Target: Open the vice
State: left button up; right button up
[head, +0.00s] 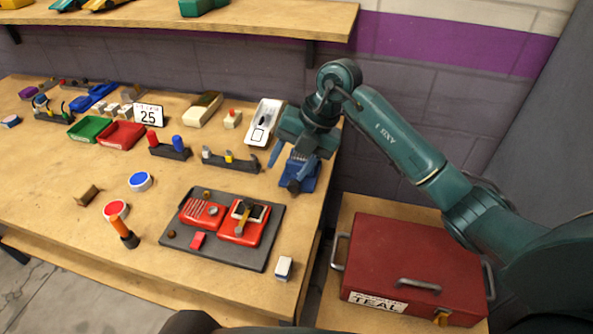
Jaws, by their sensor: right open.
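The blue vice (313,175) stands near the right edge of the wooden workbench. My right gripper (286,170) is directly over it, coming from the upper right. Its fingers are apart, one left of the vice and one in front of its near end. The gripper hides part of the vice, so I cannot tell how far its jaws are apart or whether a finger touches it. My left gripper is out of view.
A white tray (263,122) and a dark holder (231,162) stand left of the vice. A grey mat (180,240) with red parts lies in front. A red toolbox (415,262) stands right of the bench. A shelf (250,20) hangs above.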

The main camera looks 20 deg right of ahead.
aim_at(294, 183)
jog(key=w+d+r+m+h, duration=0.1)
jog(key=w+d+h, duration=0.2)
jog(key=d, duration=0.2)
jog(key=shift+y, duration=0.3)
jog(key=x, duration=1.2)
jog(key=shift+s+a+p, duration=0.1)
jog(key=shift+p, duration=0.3)
jog(key=c, duration=1)
jog(key=shift+o, duration=0.2)
jog(key=shift+r, duration=0.1)
